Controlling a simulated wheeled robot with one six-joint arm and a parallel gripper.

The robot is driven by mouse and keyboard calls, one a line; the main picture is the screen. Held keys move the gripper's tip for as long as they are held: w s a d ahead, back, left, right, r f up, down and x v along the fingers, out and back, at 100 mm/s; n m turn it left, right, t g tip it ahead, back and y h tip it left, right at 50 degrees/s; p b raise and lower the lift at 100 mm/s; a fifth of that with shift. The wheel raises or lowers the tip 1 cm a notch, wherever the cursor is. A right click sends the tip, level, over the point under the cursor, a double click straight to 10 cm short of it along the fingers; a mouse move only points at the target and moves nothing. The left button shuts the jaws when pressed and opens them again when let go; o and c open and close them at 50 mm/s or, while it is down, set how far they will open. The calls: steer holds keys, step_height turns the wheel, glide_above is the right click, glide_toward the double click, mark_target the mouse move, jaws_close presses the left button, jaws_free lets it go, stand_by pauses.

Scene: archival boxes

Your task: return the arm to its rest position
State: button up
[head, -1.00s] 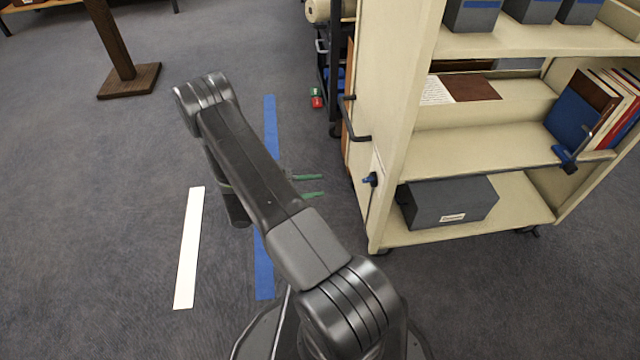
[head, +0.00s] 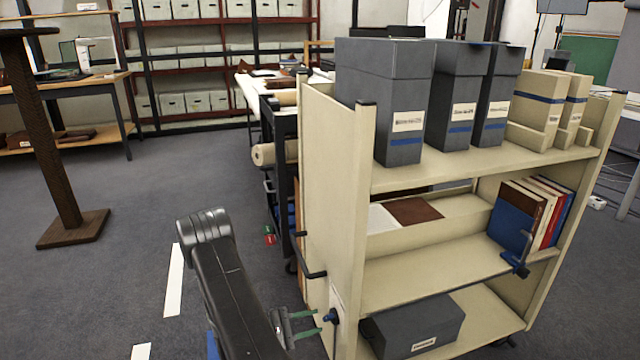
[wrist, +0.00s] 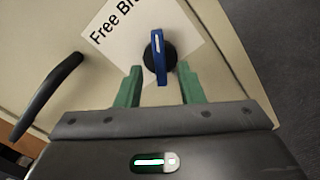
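My gripper (head: 310,325) has two green fingers and is at the left end panel of a cream book cart (head: 340,190). In the wrist view my gripper (wrist: 158,90) is open, its fingers apart with nothing between them. A blue knob (wrist: 160,57) on a black round base sits on the cart panel just beyond the fingertips. The knob (head: 331,316) also shows in the head view. A gap between fingers and knob cannot be judged exactly. My arm reaches up from the bottom of the head view, bent at the elbow.
A white label (wrist: 128,30) reading "Free B…" lies behind the knob. A black handle (wrist: 47,95) juts from the panel. Grey boxes (head: 385,100) and books (head: 535,215) fill the cart shelves. A wooden stand (head: 60,150) is at left; carpet between is open.

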mark_target(325, 319)
steer(key=shift+x, duration=1.55)
